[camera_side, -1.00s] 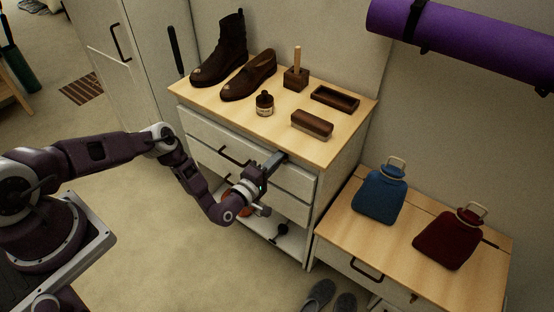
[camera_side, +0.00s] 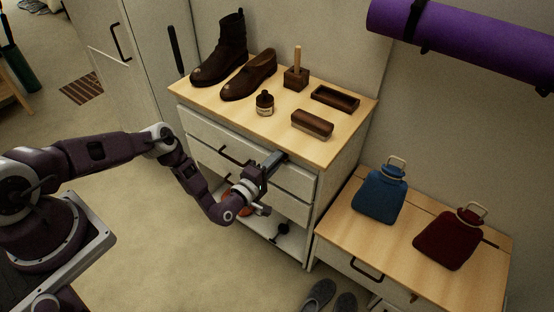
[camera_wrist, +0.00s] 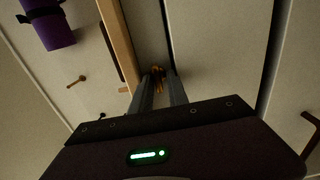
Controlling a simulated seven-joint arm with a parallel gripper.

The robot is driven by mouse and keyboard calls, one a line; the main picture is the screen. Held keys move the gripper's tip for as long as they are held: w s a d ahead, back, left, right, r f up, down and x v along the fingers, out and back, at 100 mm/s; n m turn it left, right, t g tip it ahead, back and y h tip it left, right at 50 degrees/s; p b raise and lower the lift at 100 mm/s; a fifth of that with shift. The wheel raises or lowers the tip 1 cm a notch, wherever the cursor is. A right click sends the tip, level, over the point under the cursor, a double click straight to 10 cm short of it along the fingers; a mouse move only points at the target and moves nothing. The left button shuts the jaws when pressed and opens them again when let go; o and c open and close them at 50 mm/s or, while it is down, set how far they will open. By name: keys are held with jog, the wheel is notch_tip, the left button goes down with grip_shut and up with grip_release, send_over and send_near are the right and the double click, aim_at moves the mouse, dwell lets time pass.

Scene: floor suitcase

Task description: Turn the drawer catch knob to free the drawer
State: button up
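The catch knob (camera_wrist: 157,72) is a small brass-coloured piece by the drawer front, just under the wooden top. It shows between my fingertips in the wrist view, and my gripper hides it in the side view. My gripper (camera_side: 281,158) is at the upper right of the white drawer front (camera_side: 205,137). Its two grey fingers (camera_wrist: 159,84) appear closed on the sides of the knob. The drawer's dark handle (camera_side: 233,157) is to the left of my gripper. The drawer looks shut.
A low cabinet (camera_side: 340,215) with blue (camera_side: 380,193) and dark red (camera_side: 449,238) bottles is at the right.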

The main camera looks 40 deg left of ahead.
jog(key=shift+w+a+r, duration=0.2)
jog(key=shift+a+r, duration=0.05)
jog(key=shift+r, duration=0.1)
jog(key=s, duration=0.7)
jog(key=shift+s+d+f, duration=0.2)
jog(key=shift+f, duration=0.1)
